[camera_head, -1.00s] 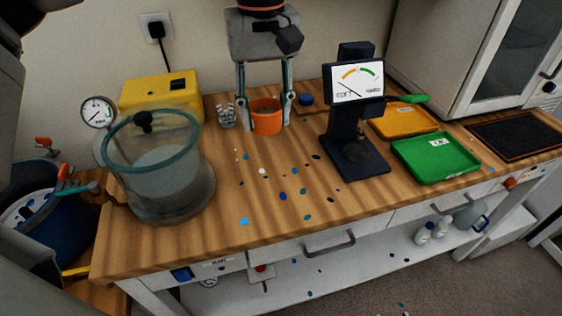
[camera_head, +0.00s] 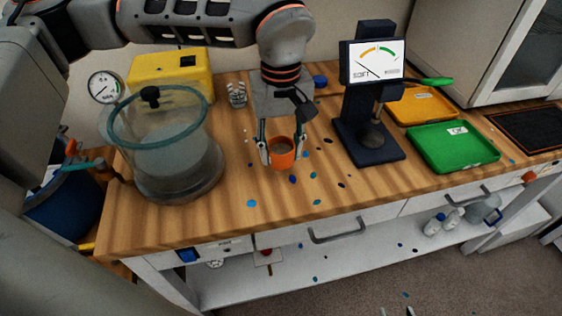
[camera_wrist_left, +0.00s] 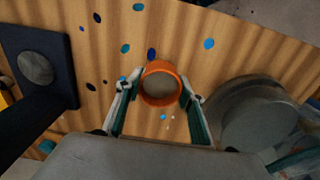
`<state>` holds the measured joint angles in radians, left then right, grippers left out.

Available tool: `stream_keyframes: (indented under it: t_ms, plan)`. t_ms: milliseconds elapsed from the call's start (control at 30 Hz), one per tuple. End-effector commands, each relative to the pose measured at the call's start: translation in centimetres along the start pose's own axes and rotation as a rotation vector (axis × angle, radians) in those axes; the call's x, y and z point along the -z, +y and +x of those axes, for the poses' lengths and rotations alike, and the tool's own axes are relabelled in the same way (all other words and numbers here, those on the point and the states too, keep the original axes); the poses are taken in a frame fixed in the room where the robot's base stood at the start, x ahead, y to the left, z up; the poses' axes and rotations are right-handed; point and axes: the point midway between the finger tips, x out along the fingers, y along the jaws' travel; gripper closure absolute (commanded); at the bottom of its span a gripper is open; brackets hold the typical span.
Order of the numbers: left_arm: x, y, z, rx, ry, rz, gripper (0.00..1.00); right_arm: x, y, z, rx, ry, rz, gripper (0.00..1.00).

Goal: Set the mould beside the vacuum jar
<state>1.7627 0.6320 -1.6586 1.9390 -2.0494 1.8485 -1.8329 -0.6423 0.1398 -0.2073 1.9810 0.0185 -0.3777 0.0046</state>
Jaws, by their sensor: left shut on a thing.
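The mould is taken to be the orange cup (camera_head: 281,158), upright with grey content inside. My left gripper (camera_head: 281,150) is shut on it, one finger on each side. It also shows in the left wrist view (camera_wrist_left: 161,84) between the fingers. The cup is on or just above the bench; I cannot tell which. The vacuum jar (camera_head: 167,155), clear with a teal rim and black knob, stands to the left of the cup, with a gap between them. Small dark tips at the bottom edge may be my right gripper (camera_head: 396,303); its state is unclear.
Coloured spots dot the wooden bench (camera_head: 235,225) around the cup. A dark scale with a dial (camera_head: 371,135), a green tray (camera_head: 455,150) and an orange tray (camera_head: 420,103) stand right. A yellow box (camera_head: 170,72) and a small glass (camera_head: 237,95) are behind.

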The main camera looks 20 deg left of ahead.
Motion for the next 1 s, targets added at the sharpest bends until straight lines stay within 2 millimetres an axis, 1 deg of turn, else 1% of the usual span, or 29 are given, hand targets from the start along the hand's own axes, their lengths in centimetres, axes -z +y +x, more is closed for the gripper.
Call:
stream_keyframes:
  t_ms: [67, 233, 333, 600, 733, 767, 800, 1000]
  plan:
    - [-0.1, -0.1, 0.6, 0.002, -0.002, 0.0, 0.84, 0.0, 0.0, 0.0, 0.0, 0.0, -0.001, 0.6]
    - [-0.1, -0.1, 3.0, 0.003, -0.004, -0.001, 0.84, -0.2, 0.0, 0.1, -0.001, 0.0, -0.002, 0.6]
    - [-0.1, -0.1, 4.1, 0.002, -0.003, 0.0, 0.84, -0.2, 0.0, 0.1, -0.001, 0.0, -0.003, 0.6]
    - [0.0, 0.0, 4.2, 0.001, 0.0, 0.0, 0.84, 0.1, 0.1, 0.1, -0.002, 0.004, -0.004, 0.6]
    - [0.0, 0.0, 4.6, 0.001, -0.001, 0.0, 0.84, 0.0, 0.1, 0.2, -0.002, 0.003, -0.004, 0.6]
    - [0.0, 0.0, 4.5, 0.001, -0.001, 0.0, 0.54, 0.0, 0.1, 0.2, -0.002, 0.004, -0.004, 0.6]
    - [0.0, 0.0, 4.5, 0.001, -0.001, 0.0, 0.45, 0.0, 0.1, 0.2, -0.002, 0.004, -0.004, 0.6]
    - [0.0, 0.0, 4.5, 0.001, -0.001, 0.0, 0.45, 0.0, 0.1, 0.2, -0.003, 0.004, -0.004, 0.6]
